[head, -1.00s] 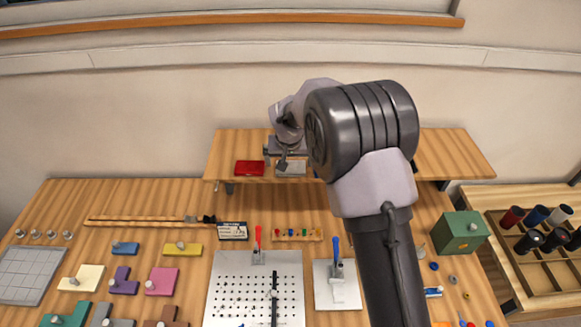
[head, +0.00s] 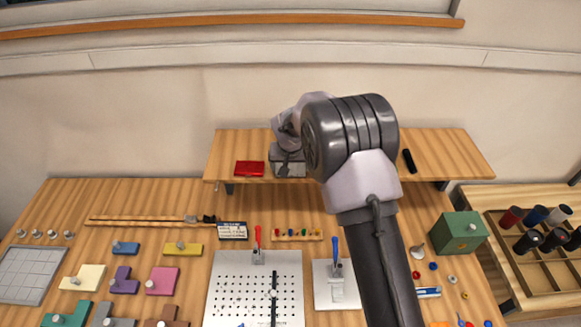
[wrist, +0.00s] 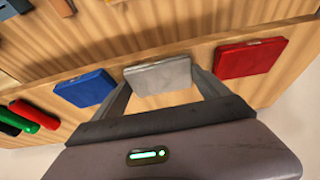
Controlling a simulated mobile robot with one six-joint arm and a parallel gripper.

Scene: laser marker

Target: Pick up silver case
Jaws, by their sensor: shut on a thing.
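The silver case (wrist: 160,74) is a flat, light grey box in the wrist view, between a blue case and a red case. My gripper (wrist: 163,85) is shut on it, with one finger at each side. In the head view my gripper (head: 287,165) is low over the raised shelf, right of the red case, and largely covers the silver case. I cannot tell whether the silver case still touches the shelf.
The red case (head: 250,168) lies close by on the wooden shelf (head: 225,150). The blue case (wrist: 84,87) is on the silver case's other side, hidden in the head view. A black object (head: 409,160) lies farther right. The workbench below is crowded.

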